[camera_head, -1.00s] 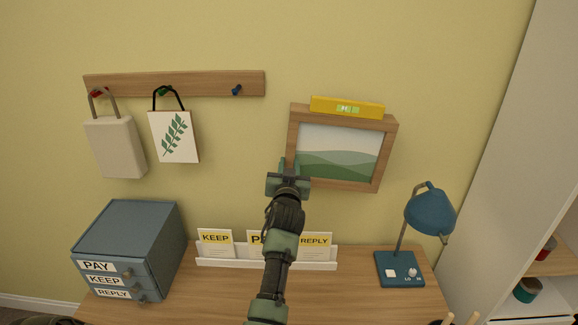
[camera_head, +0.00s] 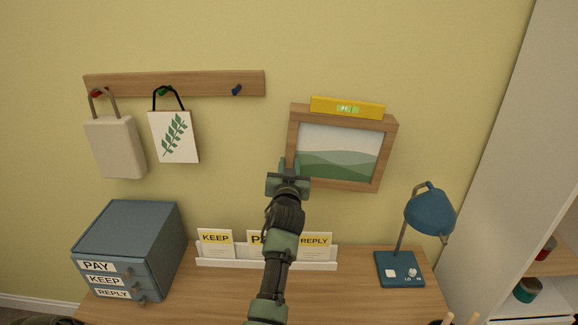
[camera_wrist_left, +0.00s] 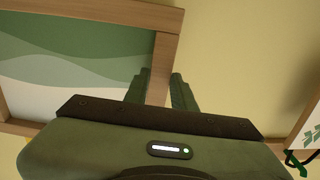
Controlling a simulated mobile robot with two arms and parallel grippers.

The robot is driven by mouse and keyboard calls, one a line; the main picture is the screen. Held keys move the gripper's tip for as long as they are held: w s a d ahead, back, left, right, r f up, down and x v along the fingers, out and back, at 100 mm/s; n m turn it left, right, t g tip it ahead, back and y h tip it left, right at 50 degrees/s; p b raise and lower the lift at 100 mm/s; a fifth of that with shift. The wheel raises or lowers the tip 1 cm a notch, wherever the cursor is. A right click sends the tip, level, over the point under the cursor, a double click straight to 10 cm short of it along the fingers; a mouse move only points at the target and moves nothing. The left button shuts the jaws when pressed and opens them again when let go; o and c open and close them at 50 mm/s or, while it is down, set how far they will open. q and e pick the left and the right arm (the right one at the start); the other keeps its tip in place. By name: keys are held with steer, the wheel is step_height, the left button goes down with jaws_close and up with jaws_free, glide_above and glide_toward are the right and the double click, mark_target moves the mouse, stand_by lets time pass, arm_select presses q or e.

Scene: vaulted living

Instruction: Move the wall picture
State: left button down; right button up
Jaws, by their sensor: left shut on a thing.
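The wall picture (camera_head: 338,152) hangs on the yellow wall in a wooden frame, showing green hills under a pale sky. It looks slightly tilted, its right side a little lower. A yellow spirit level (camera_head: 347,107) with a green vial lies along its top edge. My left gripper (camera_head: 289,168) is shut on the frame's left side, near the lower left corner. In the left wrist view the fingers (camera_wrist_left: 161,88) stand on either side of the frame's wooden edge (camera_wrist_left: 162,60). My right gripper does not show.
A peg rail (camera_head: 215,84) holds a beige bag (camera_head: 115,147) and a leaf-print bag (camera_head: 174,137) left of the picture. Below, the desk carries a blue drawer box (camera_head: 130,240), a card rack (camera_head: 225,263) and a blue lamp (camera_head: 430,212). A white shelf stands right.

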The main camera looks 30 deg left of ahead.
arm_select(q)
steer(key=shift+w+d+f+n+b, duration=0.1)
steer(key=shift+f+n+b, duration=0.7)
steer(key=shift+b, duration=0.35)
steer(key=c, duration=1.5)
jaws_free()
steer(key=o, duration=0.3)
steer(key=shift+o, duration=0.2)
steer(key=shift+w+f, duration=0.1)
steer(key=shift+w, duration=0.1)
steer(key=shift+s, duration=0.1)
steer(key=shift+s, duration=0.1)
